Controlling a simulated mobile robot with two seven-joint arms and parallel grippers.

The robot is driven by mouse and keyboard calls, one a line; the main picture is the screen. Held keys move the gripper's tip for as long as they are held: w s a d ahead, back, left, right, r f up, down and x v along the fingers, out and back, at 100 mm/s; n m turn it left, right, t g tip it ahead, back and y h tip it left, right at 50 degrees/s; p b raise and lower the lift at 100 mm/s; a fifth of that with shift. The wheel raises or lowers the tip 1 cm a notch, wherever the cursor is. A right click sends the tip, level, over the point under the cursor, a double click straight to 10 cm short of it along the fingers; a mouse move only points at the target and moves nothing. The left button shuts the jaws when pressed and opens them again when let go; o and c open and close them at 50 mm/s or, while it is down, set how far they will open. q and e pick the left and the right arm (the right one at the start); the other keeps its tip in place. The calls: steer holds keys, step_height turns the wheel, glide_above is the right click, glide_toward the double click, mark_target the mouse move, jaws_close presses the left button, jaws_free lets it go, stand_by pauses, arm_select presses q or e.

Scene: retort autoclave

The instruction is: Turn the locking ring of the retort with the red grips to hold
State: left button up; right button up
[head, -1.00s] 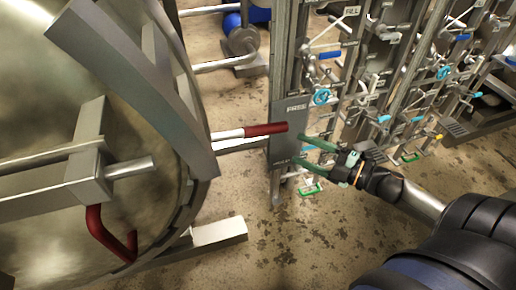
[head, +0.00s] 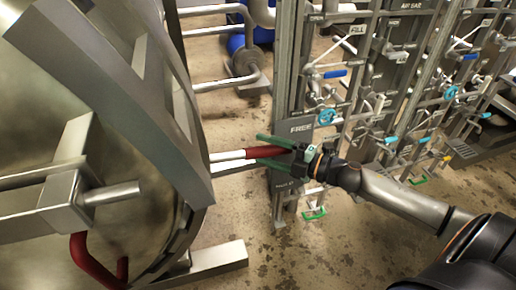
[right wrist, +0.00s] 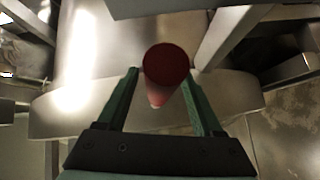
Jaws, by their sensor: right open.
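The retort's round door with its grey locking ring (head: 120,90) fills the left of the head view. A light metal bar with a red grip (head: 262,152) sticks out from the ring to the right. My right gripper (head: 268,153) is open, its green fingers on either side of the red grip. In the right wrist view the grip's round red end (right wrist: 167,66) shows between the spread fingers (right wrist: 163,90), with gaps visible at both sides. A second, bent red handle (head: 95,262) is on the door at lower left. My left gripper is not in view.
A grey panel marked FREE (head: 299,127) stands just behind the grip. Racks of pipes and valves with blue handwheels (head: 326,117) fill the right. A metal beam (head: 215,262) lies low by the door. Stained floor is open below my right arm.

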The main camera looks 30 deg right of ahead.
steer(key=shift+x, duration=1.15)
jaws_close()
stand_by(0.8)
